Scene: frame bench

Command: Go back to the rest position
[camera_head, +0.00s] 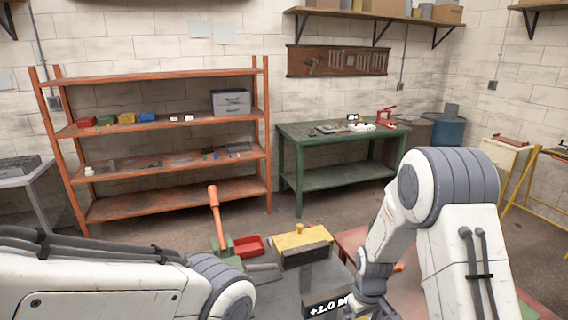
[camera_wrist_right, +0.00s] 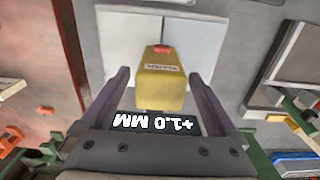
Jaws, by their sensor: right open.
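My right gripper (camera_wrist_right: 158,75) is open in the right wrist view, its two dark fingers spread apart. A yellow block (camera_wrist_right: 160,85) with a red top button and a printed label shows between the fingers; I cannot tell how far below them it is. A dark plate reading "+1.0 MM" (camera_wrist_right: 153,124) shows near the finger bases. In the head view my right arm reaches down at the right, and its gripper is cut off or hidden at the bottom edge. My left arm comes in from the left; its gripper is out of view.
The bench in front holds a yellow fixture (camera_head: 300,238), a red tray (camera_head: 249,246), an orange-handled lever (camera_head: 215,212) and a plate reading "+2.0 M" (camera_head: 327,306). Behind are an orange shelf rack (camera_head: 165,206) and a green table (camera_head: 335,179), with open floor between.

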